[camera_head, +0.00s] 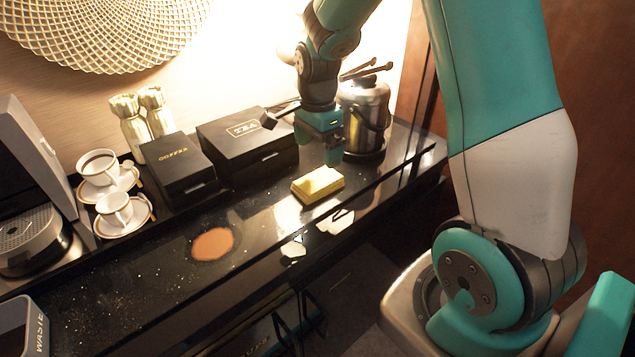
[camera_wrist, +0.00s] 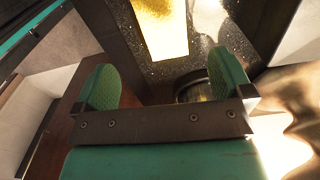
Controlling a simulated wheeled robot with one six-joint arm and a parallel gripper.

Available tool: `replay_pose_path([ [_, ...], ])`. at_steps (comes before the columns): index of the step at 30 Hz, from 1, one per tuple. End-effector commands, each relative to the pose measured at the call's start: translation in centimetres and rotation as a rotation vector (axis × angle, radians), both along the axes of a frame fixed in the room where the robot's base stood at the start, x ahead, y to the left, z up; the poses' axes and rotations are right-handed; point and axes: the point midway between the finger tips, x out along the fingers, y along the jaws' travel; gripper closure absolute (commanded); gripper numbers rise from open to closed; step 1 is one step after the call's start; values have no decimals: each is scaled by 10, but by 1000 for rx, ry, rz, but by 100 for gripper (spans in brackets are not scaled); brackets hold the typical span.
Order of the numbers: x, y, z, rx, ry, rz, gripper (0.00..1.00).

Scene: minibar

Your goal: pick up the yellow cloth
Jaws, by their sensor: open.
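The yellow cloth (camera_head: 318,184) is a folded, block-shaped piece lying on the black counter (camera_head: 262,222) near its front edge. My gripper (camera_head: 333,150) is above the counter, just behind and a little to the right of the cloth, apart from it. In the wrist view, my gripper (camera_wrist: 160,88) shows two green fingers spread wide with nothing between them. The cloth (camera_wrist: 160,27) shows beyond the fingers at the top of that view, partly cut off by the frame edge.
The black tea box (camera_head: 247,143) and coffee box (camera_head: 178,170) stand behind the cloth. A metal ice bucket (camera_head: 366,112) stands close to my gripper. Cups on saucers (camera_head: 117,210) are at the left. A brown spill (camera_head: 212,243) lies left of the cloth.

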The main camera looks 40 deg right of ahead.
Motion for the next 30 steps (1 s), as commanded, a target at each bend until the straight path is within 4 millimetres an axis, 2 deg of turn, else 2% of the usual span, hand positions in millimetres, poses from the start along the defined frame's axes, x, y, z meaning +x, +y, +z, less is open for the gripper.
replay_pose_path([
  [4,0,0,-28,1,4,2,2],
  [14,1,-1,-56,1,3,3,2],
  [21,4,-3,-90,1,2,3,2],
  [30,4,-3,-97,1,-2,3,2],
])
